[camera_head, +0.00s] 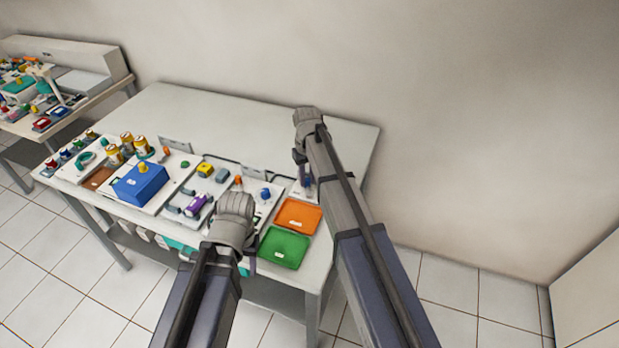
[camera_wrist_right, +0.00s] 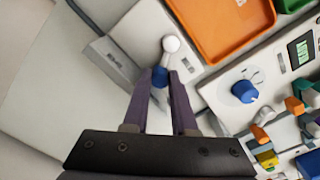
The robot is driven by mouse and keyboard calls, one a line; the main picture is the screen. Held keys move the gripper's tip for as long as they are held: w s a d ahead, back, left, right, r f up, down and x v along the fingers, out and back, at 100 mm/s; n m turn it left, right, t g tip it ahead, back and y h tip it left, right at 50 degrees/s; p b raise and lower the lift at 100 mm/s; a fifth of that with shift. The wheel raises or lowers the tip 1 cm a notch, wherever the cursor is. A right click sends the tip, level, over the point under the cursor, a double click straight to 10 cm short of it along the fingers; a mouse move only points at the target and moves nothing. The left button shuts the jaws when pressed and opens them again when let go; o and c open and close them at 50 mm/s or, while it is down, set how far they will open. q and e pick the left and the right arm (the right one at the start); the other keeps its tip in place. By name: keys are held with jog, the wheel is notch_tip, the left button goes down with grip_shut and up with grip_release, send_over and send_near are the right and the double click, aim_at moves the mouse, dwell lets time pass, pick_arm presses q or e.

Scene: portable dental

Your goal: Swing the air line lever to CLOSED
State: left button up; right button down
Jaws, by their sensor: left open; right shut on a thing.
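The air line lever (camera_wrist_right: 169,45) shows in the right wrist view as a white, ball-ended lever with a blue part, on a pale plate. My right gripper (camera_wrist_right: 161,78) is shut on its blue part. In the head view, my right gripper (camera_head: 305,181) is at the right end of the panel row, and the arm hides most of the lever. The label on the grey block (camera_wrist_right: 110,60) beside it is too small to read. My left gripper (camera_head: 236,212) is over the front of the table; its fingers are mostly hidden by its wrist.
An orange tray (camera_head: 298,216) and a green tray (camera_head: 285,248) lie right of the panels, close to the lever. A blue knob (camera_wrist_right: 245,91) is on the neighbouring panel. A blue box (camera_head: 140,184) stands further left. The table's back strip (camera_head: 230,118) is clear.

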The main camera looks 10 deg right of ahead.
jog(key=shift+a+n, duration=0.2)
jog(key=shift+n, duration=0.4)
jog(key=c, duration=0.7)
grip_release()
jog(key=shift+d, duration=0.1)
